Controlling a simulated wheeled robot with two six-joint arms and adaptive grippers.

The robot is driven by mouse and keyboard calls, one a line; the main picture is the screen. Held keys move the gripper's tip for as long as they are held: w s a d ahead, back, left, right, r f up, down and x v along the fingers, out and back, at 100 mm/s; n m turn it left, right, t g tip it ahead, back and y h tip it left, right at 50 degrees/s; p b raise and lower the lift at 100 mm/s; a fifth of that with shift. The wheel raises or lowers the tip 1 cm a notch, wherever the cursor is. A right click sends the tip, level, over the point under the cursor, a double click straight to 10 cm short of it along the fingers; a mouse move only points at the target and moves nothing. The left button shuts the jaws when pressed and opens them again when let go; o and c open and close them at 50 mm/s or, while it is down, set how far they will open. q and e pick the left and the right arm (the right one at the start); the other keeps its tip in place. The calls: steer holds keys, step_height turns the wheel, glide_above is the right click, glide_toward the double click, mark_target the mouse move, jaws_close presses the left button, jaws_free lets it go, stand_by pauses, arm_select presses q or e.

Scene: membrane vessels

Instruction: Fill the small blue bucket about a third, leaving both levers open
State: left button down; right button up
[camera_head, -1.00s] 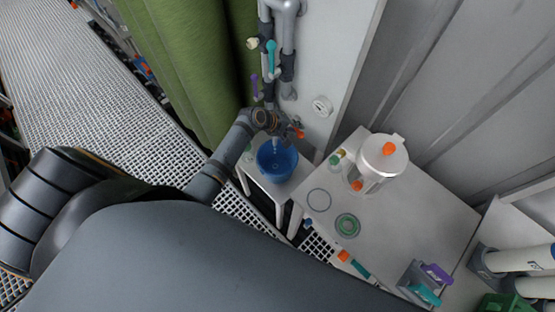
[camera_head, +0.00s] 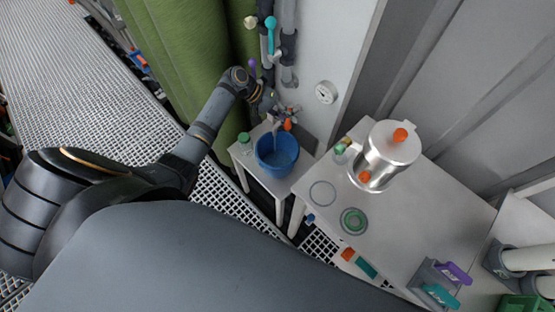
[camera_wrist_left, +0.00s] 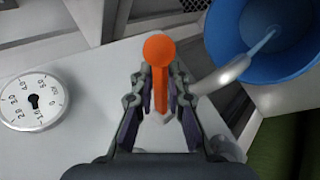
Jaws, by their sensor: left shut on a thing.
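The small blue bucket (camera_head: 268,160) stands on a low white stand below the pipe. It also shows in the left wrist view (camera_wrist_left: 222,35), where a thin pale stream runs from the grey spout (camera_wrist_left: 225,76) into it. Some water seems to lie at the bottom; its exact level is hard to tell. My left gripper (camera_head: 287,113) is at the tap above the bucket. In the wrist view its fingers (camera_wrist_left: 162,98) are shut on the orange lever (camera_wrist_left: 159,50). A teal lever (camera_head: 271,35) and a purple lever (camera_head: 252,66) sit higher on the pipes. My right gripper is not in view.
A round gauge (camera_head: 325,92) is on the wall right of the pipes. A white table (camera_head: 400,230) at right carries a metal vessel (camera_head: 382,165) with orange knobs and a green ring (camera_head: 353,221). A green curtain (camera_head: 195,70) hangs at left. A green-capped jar (camera_head: 244,138) stands beside the bucket.

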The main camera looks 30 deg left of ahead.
arm_select(q)
steer(key=shift+a+f+m, duration=0.2)
steer(key=shift+m, duration=0.1)
steer(key=m+g+b, duration=0.1)
steer(key=b, duration=0.1)
steer(key=a+m+g+b, duration=0.1)
steer(key=b, duration=0.1)
steer(key=m+g+b, duration=0.1)
steer(key=b, duration=0.1)
steer(key=shift+a+f+m, duration=0.1)
steer(key=shift+a+m, duration=0.2)
steer(key=shift+m, duration=0.1)
steer(key=shift+a+g, duration=0.1)
steer(key=shift+g, duration=0.2)
steer(key=shift+s+r, duration=0.2)
steer(key=shift+r, duration=0.1)
steer(key=shift+r+m, duration=0.1)
steer(key=shift+m, duration=0.2)
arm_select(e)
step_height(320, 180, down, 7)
arm_select(q)
steer(key=shift+r, duration=0.1)
steer(key=shift+w+r, duration=0.1)
steer(key=shift+w, duration=0.05)
stand_by(5.2)
